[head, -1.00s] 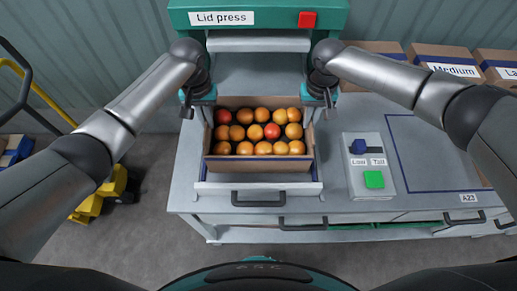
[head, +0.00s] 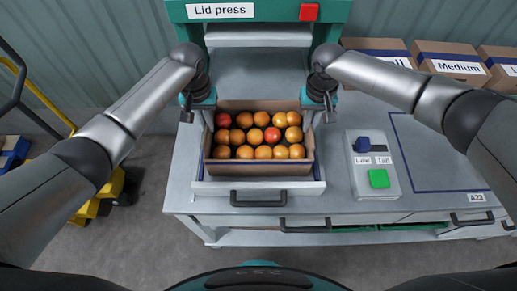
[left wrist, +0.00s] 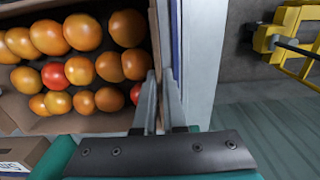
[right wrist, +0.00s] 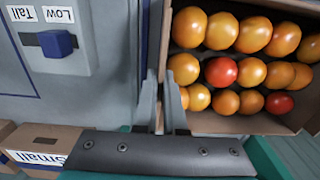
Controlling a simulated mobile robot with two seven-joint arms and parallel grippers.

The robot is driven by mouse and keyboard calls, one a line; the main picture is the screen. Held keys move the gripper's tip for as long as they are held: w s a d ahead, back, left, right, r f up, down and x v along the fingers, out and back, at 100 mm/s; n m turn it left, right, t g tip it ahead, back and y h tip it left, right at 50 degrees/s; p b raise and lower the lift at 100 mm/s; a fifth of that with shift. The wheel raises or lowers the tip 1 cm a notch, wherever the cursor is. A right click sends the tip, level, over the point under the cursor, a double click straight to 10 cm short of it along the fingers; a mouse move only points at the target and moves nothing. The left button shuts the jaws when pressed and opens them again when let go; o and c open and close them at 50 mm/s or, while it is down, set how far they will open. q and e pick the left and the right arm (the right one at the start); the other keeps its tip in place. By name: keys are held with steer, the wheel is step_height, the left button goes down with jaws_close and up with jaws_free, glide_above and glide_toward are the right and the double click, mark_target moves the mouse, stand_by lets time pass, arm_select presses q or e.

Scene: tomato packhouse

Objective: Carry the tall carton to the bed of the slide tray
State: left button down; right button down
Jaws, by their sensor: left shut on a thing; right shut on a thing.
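The open brown carton (head: 258,169), filled with orange and red tomatoes, is level over the slide tray (head: 215,189) in front of the lid press (head: 257,38). I cannot tell whether its base touches the tray bed. My left gripper (head: 199,115) is shut on the carton's left wall; in the left wrist view its fingers (left wrist: 161,98) straddle the wall rim. My right gripper (head: 320,112) is shut on the right wall; in the right wrist view its fingers (right wrist: 164,103) straddle that rim. The carton hides most of the tray bed.
A control box (head: 373,188) with a blue knob and green button stands right of the tray. Beyond it is a clear outlined bench area (head: 435,150). Labelled cartons (head: 455,62) line the back right. A yellow truck (head: 100,195) stands on the floor at left.

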arm_select(q)
steer(key=shift+a+f+b, duration=0.15)
steer(key=shift+f+b, duration=0.5)
steer(key=shift+f, duration=0.1)
arm_select(e)
steer(key=shift+w+d+f, duration=0.1)
steer(key=shift+d+f, duration=0.05)
steer(key=shift+f, duration=0.55)
arm_select(q)
steer(key=c, duration=1.3)
jaws_free()
steer(key=shift+r, duration=0.1)
arm_select(e)
steer(key=c, duration=1.3)
jaws_free()
arm_select(q)
steer(key=o, duration=0.3)
arm_select(e)
steer(key=o, duration=0.3)
steer(key=shift+r, duration=0.1)
steer(key=shift+r, duration=0.25)
arm_select(q)
step_height(320, 180, up, 12)
arm_select(e)
step_height(320, 180, up, 12)
steer(key=shift+f, duration=0.25)
